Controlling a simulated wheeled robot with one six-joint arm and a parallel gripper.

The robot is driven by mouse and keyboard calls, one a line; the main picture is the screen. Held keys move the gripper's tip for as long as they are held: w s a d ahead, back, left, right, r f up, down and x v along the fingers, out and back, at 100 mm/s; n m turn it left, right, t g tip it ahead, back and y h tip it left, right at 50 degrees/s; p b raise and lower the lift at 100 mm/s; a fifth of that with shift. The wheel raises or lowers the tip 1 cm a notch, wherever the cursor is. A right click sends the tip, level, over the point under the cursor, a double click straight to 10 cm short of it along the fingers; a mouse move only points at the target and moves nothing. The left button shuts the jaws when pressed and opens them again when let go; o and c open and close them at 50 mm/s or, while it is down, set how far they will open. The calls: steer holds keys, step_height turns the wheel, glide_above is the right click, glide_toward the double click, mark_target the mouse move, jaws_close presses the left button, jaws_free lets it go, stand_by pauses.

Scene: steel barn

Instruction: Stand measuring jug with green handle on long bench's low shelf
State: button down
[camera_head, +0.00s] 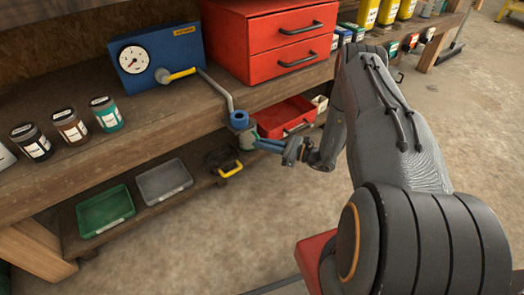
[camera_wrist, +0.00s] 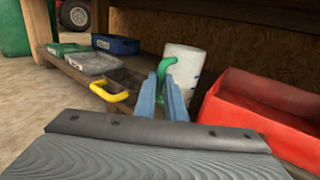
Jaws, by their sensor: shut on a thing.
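My gripper (camera_head: 262,144) is shut on the green handle (camera_wrist: 167,67) of the white measuring jug (camera_wrist: 188,66). In the wrist view the blue fingers (camera_wrist: 170,98) close around the handle, and the jug's body stands beyond them, looking roughly upright. In the head view the jug (camera_head: 246,136) is small and partly hidden by the fingers and a blue-ended lever. The bench's low shelf (camera_head: 148,214) lies below and to the left. I cannot tell whether the jug touches anything beneath it.
The low shelf holds a green tray (camera_head: 105,212), a grey tray (camera_head: 164,181) and a dark item with a yellow handle (camera_head: 231,169). A red bin (camera_head: 285,117) is close to the jug. Above are a blue gauge box (camera_head: 160,58), red drawers (camera_head: 265,40) and several jars.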

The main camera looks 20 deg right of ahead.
step_height(320, 180, down, 3)
steer(key=shift+b, duration=0.55)
steer(key=c, duration=2.3)
jaws_free()
steer(key=shift+f, duration=0.15)
steer(key=o, duration=0.5)
steer(key=p+v, duration=0.3)
steer(key=v, duration=0.9)
steer(key=shift+s, duration=0.1)
